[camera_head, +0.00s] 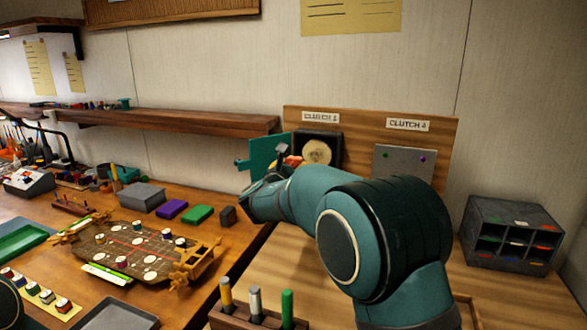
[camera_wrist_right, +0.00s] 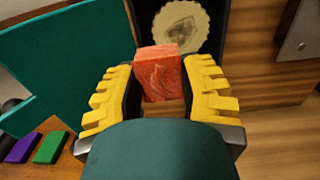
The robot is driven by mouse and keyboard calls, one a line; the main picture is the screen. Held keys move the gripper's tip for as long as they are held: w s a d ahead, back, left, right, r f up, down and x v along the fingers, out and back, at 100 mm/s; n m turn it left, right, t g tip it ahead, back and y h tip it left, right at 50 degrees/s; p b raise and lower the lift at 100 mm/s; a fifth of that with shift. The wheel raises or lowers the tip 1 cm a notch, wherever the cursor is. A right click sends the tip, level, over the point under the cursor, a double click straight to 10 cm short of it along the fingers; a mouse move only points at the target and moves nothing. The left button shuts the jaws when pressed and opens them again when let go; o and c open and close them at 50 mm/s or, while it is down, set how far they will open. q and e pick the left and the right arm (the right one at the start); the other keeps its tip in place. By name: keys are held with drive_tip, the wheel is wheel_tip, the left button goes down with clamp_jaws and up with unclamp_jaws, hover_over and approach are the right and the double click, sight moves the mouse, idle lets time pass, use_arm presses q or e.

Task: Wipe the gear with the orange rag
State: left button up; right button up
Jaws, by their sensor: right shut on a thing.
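The gear (camera_head: 317,152) is a pale, toothed disc inside a dark open box under the "CLUTCH 1" label. In the right wrist view the gear (camera_wrist_right: 196,37) shows a grey smudged patch at its centre. My right gripper (camera_wrist_right: 160,78), with yellow ridged fingers, is shut on the orange rag (camera_wrist_right: 160,72), a folded block. The rag overlaps the gear's lower left edge in that view; I cannot tell whether they touch. In the head view my right gripper (camera_head: 283,160) is mostly hidden by my arm, and a bit of the rag (camera_head: 294,161) shows. My left gripper is not in view.
A teal door (camera_head: 262,156) stands open left of the gear box. Purple (camera_head: 172,209) and green (camera_head: 197,215) blocks lie on the bench. A tool holder (camera_head: 257,318) stands in front, and a grey organiser (camera_head: 509,233) at right.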

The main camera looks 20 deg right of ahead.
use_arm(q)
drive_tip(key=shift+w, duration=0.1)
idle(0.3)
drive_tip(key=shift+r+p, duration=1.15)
use_arm(e)
drive_tip(key=shift+x, duration=3.35)
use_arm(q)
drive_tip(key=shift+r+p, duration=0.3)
use_arm(e)
drive_tip(key=shift+w+d, duration=0.3)
drive_tip(key=shift+w, duration=0.1)
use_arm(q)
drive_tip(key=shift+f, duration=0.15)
use_arm(e)
drive_tip(key=shift+s+d, duration=0.1)
